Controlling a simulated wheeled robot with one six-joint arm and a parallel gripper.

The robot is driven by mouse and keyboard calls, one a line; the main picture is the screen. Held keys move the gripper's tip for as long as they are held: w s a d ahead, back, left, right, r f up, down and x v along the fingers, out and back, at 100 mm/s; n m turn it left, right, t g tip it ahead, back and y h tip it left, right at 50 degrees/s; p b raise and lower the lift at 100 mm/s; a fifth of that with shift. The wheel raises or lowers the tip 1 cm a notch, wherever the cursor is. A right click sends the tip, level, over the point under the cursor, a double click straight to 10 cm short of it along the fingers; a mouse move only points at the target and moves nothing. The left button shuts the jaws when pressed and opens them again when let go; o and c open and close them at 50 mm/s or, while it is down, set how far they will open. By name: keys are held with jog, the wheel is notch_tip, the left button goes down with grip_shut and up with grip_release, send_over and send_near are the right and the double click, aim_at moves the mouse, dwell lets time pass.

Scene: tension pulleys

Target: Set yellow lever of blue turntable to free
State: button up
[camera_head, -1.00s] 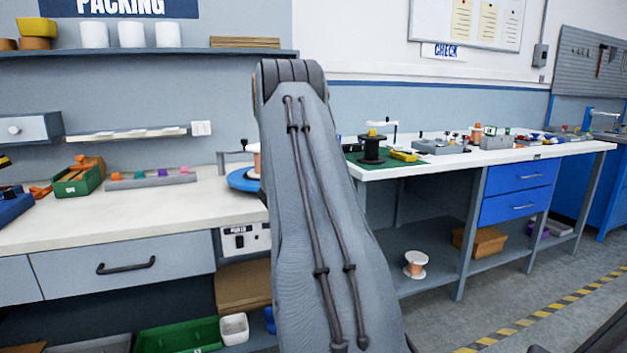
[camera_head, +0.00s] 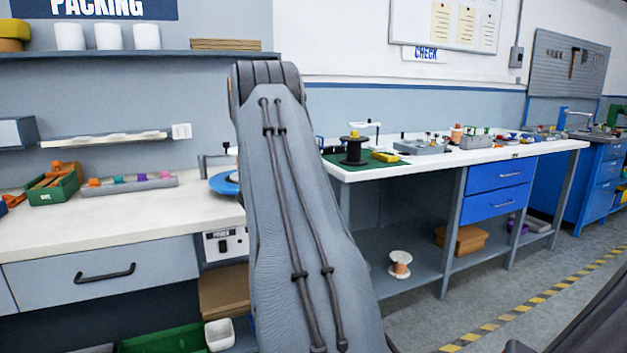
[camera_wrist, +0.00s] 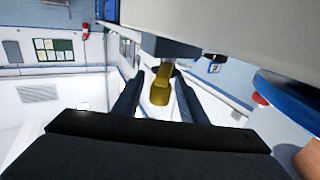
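The blue turntable (camera_head: 224,183) sits on the white bench, partly hidden behind my arm in the head view. Its blue disc edge (camera_wrist: 292,100) shows at the right of the wrist view. A yellow lever (camera_wrist: 160,90) sticks out from a grey block in the wrist view. My gripper (camera_wrist: 159,78) has its two dark fingers apart, one on each side of the lever. A gap shows on the left, and the lever lies closer to the right finger; I cannot tell whether they touch. My gripper is hidden behind my arm in the head view.
The white bench (camera_head: 100,228) holds a green bin (camera_head: 53,188) and a grey block with coloured pieces (camera_head: 130,182). A power box (camera_head: 226,243) is beneath its right end. A second bench (camera_head: 400,166) with a black spool stands to the right.

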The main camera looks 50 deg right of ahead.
jog(key=a, duration=0.6)
jog(key=shift+w+a, duration=0.1)
jog(key=shift+a, duration=0.3)
